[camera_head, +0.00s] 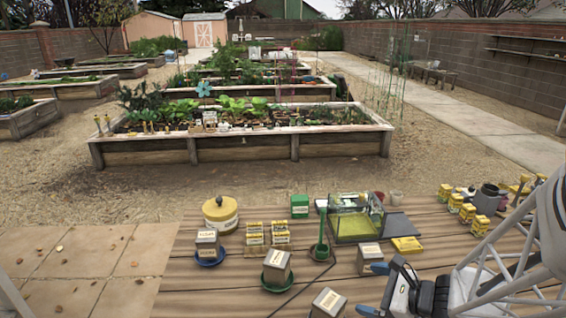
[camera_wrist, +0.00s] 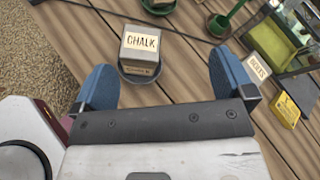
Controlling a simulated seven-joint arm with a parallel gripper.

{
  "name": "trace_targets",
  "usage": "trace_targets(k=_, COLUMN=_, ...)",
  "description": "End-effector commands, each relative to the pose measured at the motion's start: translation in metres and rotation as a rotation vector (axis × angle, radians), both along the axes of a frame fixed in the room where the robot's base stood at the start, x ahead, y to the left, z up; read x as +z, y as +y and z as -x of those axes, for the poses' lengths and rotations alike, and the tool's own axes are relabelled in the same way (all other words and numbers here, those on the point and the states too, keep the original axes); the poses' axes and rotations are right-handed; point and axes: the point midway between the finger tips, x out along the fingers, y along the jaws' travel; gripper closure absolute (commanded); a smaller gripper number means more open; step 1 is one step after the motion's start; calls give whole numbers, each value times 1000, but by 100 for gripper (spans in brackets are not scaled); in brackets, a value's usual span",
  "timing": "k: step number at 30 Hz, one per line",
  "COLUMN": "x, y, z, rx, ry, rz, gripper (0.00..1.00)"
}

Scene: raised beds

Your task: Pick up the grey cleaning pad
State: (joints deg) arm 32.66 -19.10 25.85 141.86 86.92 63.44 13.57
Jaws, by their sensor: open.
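A flat dark grey piece (camera_head: 403,226) lies on the wooden deck just right of the glass tank in the head view. It may be the grey cleaning pad, but I cannot tell for sure. My gripper (camera_head: 374,290) is low at the bottom right of the head view, on the near side of that piece and apart from it. In the wrist view my gripper (camera_wrist: 162,72) has its two blue fingers spread wide with nothing held between them. A grey box marked CHALK (camera_wrist: 139,44) stands in a dark dish ahead of the fingers.
The glass tank (camera_head: 352,226) with yellow-green contents stands behind a grey labelled box (camera_head: 369,256) and beside a yellow box (camera_head: 407,245). A green stand (camera_head: 321,250) and a yellow tub (camera_head: 220,215) are further left. Bare deck shows between items.

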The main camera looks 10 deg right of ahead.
Motion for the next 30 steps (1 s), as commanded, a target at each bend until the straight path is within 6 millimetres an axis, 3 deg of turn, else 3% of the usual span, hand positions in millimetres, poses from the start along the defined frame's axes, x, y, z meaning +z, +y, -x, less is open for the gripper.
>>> trace_targets(k=9, x=-38, y=-80, z=-10, rx=-455, ry=26, rz=-273, gripper=0)
trace_targets(k=15, x=-78, y=-120, z=6, rx=-701, ry=60, rz=-337, gripper=0)
trace_targets(k=21, x=-113, y=-139, z=25, rx=-851, ry=108, rz=-332, gripper=0)
trace_targets(k=30, x=-120, y=-142, z=29, rx=-880, ry=119, rz=-331, gripper=0)
